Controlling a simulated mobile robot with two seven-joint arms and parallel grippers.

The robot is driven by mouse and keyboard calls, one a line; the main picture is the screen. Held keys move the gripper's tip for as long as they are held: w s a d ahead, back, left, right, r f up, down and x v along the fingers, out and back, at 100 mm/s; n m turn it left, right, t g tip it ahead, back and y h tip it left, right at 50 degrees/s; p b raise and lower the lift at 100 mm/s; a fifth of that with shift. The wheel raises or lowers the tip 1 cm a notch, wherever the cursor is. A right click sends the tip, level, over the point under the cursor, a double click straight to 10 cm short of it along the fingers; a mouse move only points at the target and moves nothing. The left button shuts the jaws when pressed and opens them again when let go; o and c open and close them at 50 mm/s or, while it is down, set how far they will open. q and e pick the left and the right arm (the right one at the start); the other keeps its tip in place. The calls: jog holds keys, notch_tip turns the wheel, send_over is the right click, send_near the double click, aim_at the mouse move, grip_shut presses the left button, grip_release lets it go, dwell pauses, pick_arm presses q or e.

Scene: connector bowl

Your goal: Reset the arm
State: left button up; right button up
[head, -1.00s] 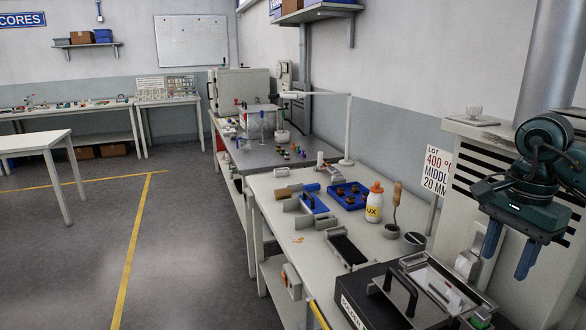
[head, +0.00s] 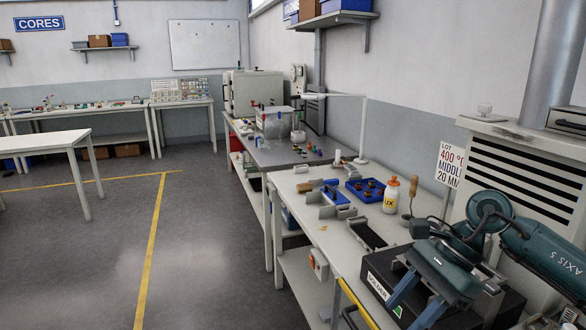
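My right gripper (head: 401,314) comes in from the right on its teal arm. Its two blue fingers point down and to the left, with a clear gap between them, and nothing shows in the gap. In the picture it lies over the dark box (head: 385,280) at the near end of the white workbench (head: 325,238) and hides much of that box. I cannot tell how far above the box it is. My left gripper is not in view.
The bench holds a blue tray (head: 352,190), an orange-capped bottle (head: 391,195), a brush (head: 411,190), metal moulds (head: 322,212) and a lamp (head: 362,130). A slotted furnace (head: 515,180) stands at right. Open floor (head: 200,270) lies left, with a white table (head: 45,142) beyond.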

jog(key=s+a+m+t+y, duration=0.3)
jog(key=a+m+t+y, duration=0.3)
jog(key=a+m+y, duration=0.95)
jog(key=d+f+m+t+h, duration=0.3)
jog(key=f+m+t+h, duration=0.35)
jog(key=m, duration=0.75)
jog(key=d+f+m+t+h, duration=0.3)
jog(key=f+m+t+h, duration=0.35)
jog(key=m, duration=0.85)
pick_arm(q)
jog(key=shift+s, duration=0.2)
pick_arm(e)
jog(key=s+d+f+m+g+h, duration=0.3)
jog(key=s+f+m+g+h, duration=0.3)
jog(key=f, duration=0.8)
jog(key=s+m+g, duration=0.1)
jog(key=s+m, duration=0.2)
jog(key=s, duration=0.2)
jog(key=shift+f, duration=0.3)
